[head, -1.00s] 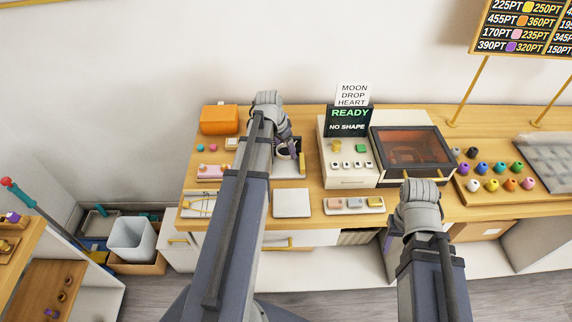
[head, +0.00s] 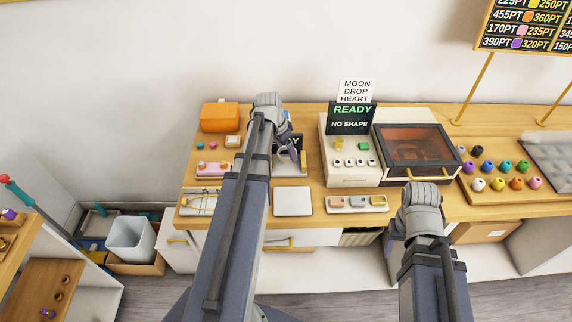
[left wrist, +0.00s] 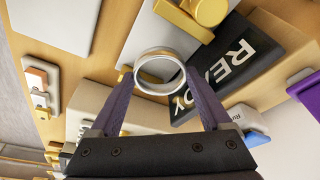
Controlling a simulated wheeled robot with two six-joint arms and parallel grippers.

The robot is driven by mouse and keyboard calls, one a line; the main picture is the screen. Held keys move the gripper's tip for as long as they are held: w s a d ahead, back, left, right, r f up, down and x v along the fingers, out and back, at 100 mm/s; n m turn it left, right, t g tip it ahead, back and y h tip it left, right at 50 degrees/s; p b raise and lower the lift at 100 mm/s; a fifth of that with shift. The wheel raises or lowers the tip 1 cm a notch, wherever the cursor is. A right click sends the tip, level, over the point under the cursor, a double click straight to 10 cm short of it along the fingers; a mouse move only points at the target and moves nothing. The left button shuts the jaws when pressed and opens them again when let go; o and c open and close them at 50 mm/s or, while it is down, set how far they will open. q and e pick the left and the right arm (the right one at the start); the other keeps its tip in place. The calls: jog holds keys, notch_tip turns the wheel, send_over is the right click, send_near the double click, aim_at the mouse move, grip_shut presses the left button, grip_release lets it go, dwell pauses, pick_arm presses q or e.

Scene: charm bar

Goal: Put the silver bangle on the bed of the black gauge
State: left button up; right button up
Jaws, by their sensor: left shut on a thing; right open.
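The silver bangle (left wrist: 159,72) is a plain shiny ring held between the purple fingertips of my left gripper (left wrist: 161,80). In the head view my left gripper (head: 292,158) is over the black gauge (head: 297,141), whose lettered dark panel is partly hidden by my arm. The gauge's pale bed (head: 291,170) is below the gripper. The dark READY panel (left wrist: 228,65) shows just beside the bangle in the left wrist view. I cannot tell whether the bangle touches the bed. My right gripper (head: 389,242) is low at the counter's front, mostly hidden by its own arm.
A cream machine (head: 349,180) with a READY display and a dark-windowed oven (head: 416,147) stand right of the gauge. A white square plate (head: 293,202) and a tray of small blocks (head: 357,203) lie in front. An orange box (head: 220,117) stands at the back left.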

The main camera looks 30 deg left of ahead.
aim_at(286, 165)
pick_arm(q)
jog(key=shift+f+b, duration=1.85)
jog(key=shift+f, duration=0.25)
jog(key=shift+r, duration=0.15)
jog(key=o, duration=1.3)
jog(key=p+v, duration=1.2)
